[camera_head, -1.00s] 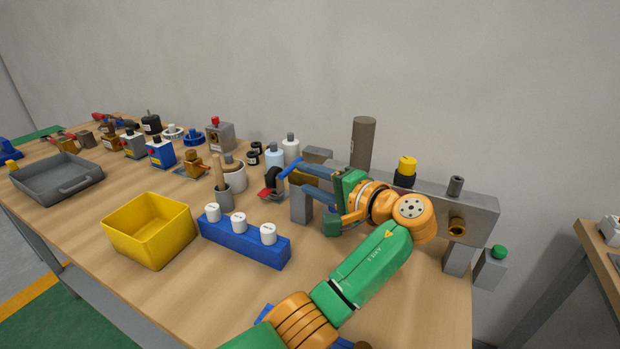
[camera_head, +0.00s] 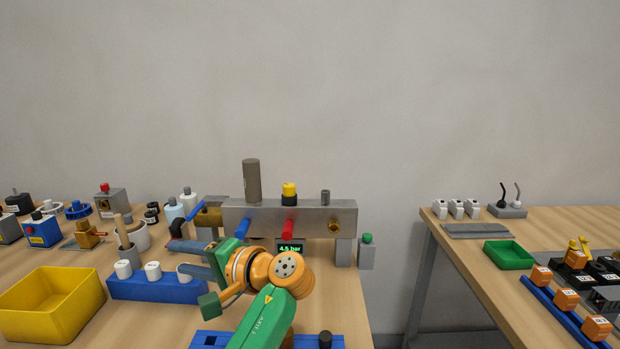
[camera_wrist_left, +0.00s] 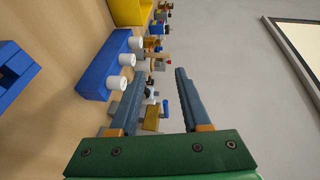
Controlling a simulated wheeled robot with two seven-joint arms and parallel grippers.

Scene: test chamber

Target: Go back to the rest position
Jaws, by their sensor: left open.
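My left gripper (camera_head: 176,257) is open and empty. Its two blue-grey fingers point left in the head view, above the bench, in front of the grey manifold block (camera_head: 315,216) and near the blue rack (camera_head: 150,288) with white caps. In the left wrist view the fingers (camera_wrist_left: 160,76) stand apart with nothing held between them. The manifold carries a blue handle, a red handle and a yellow knob, and a small display under it reads 4.5 bar. My right gripper is not in view.
A yellow bin (camera_head: 50,305) stands at the left front of the bench. Bottles and small fixtures stand behind the rack. A second table (camera_head: 480,270) at the right holds a green tray (camera_head: 508,255) and orange blocks. A gap separates the two tables.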

